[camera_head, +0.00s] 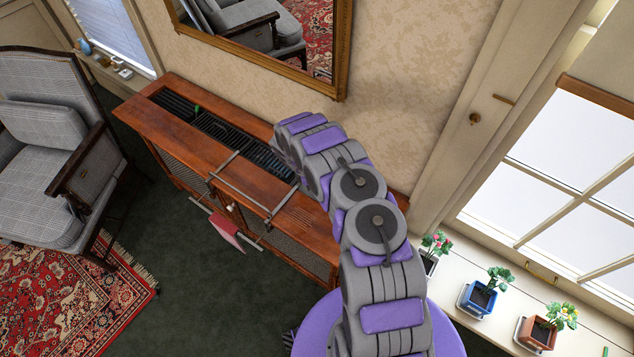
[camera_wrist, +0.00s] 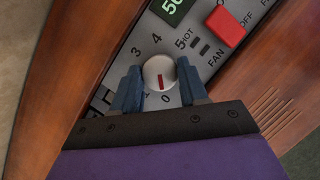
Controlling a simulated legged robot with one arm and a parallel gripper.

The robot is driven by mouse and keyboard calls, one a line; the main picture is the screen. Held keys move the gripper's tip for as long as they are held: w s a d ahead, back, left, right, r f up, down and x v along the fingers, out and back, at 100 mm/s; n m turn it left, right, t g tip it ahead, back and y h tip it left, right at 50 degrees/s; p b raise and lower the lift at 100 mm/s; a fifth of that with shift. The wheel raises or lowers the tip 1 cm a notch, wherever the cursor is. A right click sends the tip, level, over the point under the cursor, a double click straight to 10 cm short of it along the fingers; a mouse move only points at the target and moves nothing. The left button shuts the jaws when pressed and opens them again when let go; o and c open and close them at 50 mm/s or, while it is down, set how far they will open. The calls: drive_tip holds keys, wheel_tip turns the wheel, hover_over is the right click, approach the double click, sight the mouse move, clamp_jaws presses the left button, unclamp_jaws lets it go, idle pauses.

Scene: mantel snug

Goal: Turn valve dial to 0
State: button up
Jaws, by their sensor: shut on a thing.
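The valve dial (camera_wrist: 159,73) is a small round white knob with a red pointer line, on a grey panel (camera_wrist: 205,58) marked with numbers. In the wrist view the pointer aims down, close to the 0 mark. My gripper (camera_wrist: 159,78) has its two blue fingers on either side of the dial, shut on it. In the head view my arm reaches down to the wooden cabinet (camera_head: 170,105) and hides the dial and gripper.
A red switch (camera_wrist: 225,26) and a green display (camera_wrist: 171,8) are close to the dial. A rail with a red cloth (camera_head: 227,231) juts from the cabinet front. A mirror (camera_head: 345,50) hangs above. Potted plants (camera_head: 482,297) line the right sill; an armchair (camera_head: 45,150) stands left.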

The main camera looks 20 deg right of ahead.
drive_tip(key=o, duration=1)
drive_tip(key=shift+r, duration=0.1)
